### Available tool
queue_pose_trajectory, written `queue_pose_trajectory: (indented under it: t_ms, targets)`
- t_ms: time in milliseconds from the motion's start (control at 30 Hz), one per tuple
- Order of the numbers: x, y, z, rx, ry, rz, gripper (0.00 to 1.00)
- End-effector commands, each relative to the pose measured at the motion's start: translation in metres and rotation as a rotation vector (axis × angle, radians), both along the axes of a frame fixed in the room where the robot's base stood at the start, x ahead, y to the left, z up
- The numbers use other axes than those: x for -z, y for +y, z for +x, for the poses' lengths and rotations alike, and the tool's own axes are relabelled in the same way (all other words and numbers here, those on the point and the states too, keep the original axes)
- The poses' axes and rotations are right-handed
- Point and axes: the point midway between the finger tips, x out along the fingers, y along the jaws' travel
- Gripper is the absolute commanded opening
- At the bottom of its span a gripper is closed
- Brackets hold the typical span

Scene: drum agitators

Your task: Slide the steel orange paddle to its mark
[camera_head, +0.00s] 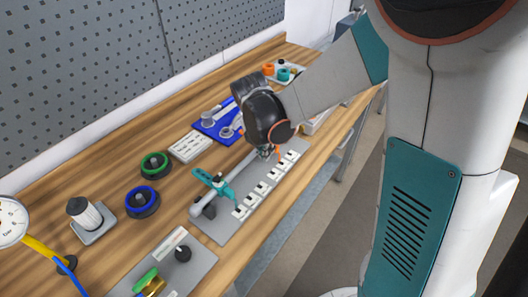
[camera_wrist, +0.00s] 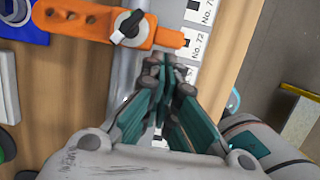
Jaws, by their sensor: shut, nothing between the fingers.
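The orange paddle (camera_wrist: 95,26) lies across the steel shaft (camera_wrist: 127,78) at the top of the wrist view. It has a white and black knob (camera_wrist: 129,29) on it, and its narrow tip points toward a row of marked labels (camera_wrist: 196,42), one reading No. 72. In the head view only a small bit of the orange paddle (camera_head: 278,151) shows beside my wrist. My gripper (camera_wrist: 168,66) is shut and empty, just below the paddle's tip in the wrist view; I cannot tell whether they touch. In the head view my wrist hides most of the gripper.
A teal paddle (camera_head: 213,184) sits on the near end of the shaft. A blue tray (camera_head: 207,127) with grey parts, a white block (camera_head: 190,147), green (camera_head: 155,165) and blue (camera_head: 142,201) rings, and a control plate (camera_head: 199,262) stand around on the wooden bench.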

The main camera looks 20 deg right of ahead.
Motion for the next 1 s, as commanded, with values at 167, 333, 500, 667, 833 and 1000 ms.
queue_pose_trajectory:
  t_ms: [167,333,500,667,833,1000]
  targets:
    - [0.0,-0.001,0.0,0.0,0.0,0.0,0.0]
    - [0.0,-0.015,0.011,0.004,-0.001,0.001,0.0]
    - [0.0,-0.039,0.028,0.005,-0.002,0.0,0.0]
    - [0.0,-0.041,0.03,0.0,-0.001,0.001,0.0]
    - [0.0,-0.041,0.03,0.0,-0.001,0.001,0.0]
    - [0.0,-0.035,0.028,0.001,-0.001,0.001,0.0]
